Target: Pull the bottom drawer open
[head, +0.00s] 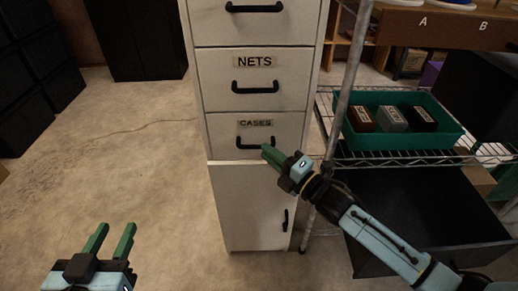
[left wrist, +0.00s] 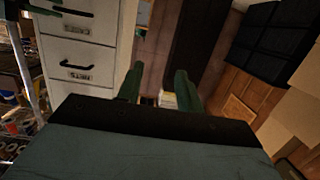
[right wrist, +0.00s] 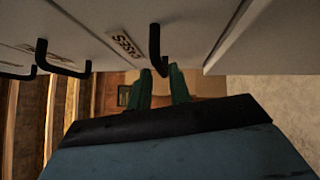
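The bottom drawer (head: 225,141) is the white front labelled CASES on the tall cabinet, and it looks closed or nearly so. Its black bar handle (head: 243,146) also shows in the right wrist view (right wrist: 155,45). My right gripper (head: 267,151) is at the right part of this handle. In the right wrist view its green fingers (right wrist: 161,78) are close together, one on each side of the bar, and look shut on it; the exact contact is partly hidden. My left gripper (head: 111,241) is open and empty, low over the floor at the left.
Above is the NETS drawer (head: 279,92); below is a cabinet door (head: 245,205) with an upright handle. Right of the cabinet stand a metal post (head: 349,85) and wire rack with a green bin (head: 398,140). The floor (head: 120,165) at left is clear.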

